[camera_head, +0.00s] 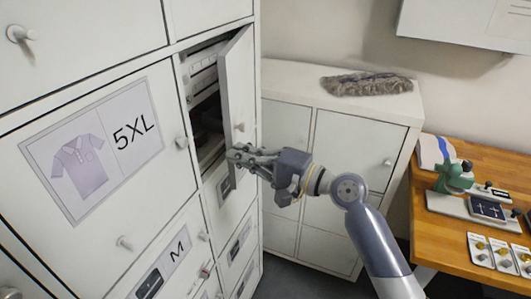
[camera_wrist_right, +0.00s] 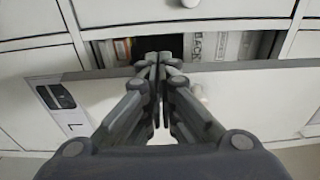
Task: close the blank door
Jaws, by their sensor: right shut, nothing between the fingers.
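The blank door (camera_head: 238,88) is a narrow white door with no label. It stands open, swung out from a dark compartment (camera_head: 206,112) in the tall white locker block, and has a small round knob (camera_head: 240,127). My right gripper (camera_head: 234,154) is shut and empty, with its fingertips at the lower part of the door. In the right wrist view the shut fingers (camera_wrist_right: 158,62) reach over the edge of the door (camera_wrist_right: 262,92), towards the compartment; I cannot tell whether they touch it. My left gripper is not in view.
Closed locker doors surround the opening, one marked 5XL (camera_head: 100,150) and one marked M (camera_head: 165,262). A low white cabinet (camera_head: 300,100) with a grey furry item (camera_head: 366,84) on top stands behind my arm. A wooden table (camera_head: 440,240) with tools is at the right.

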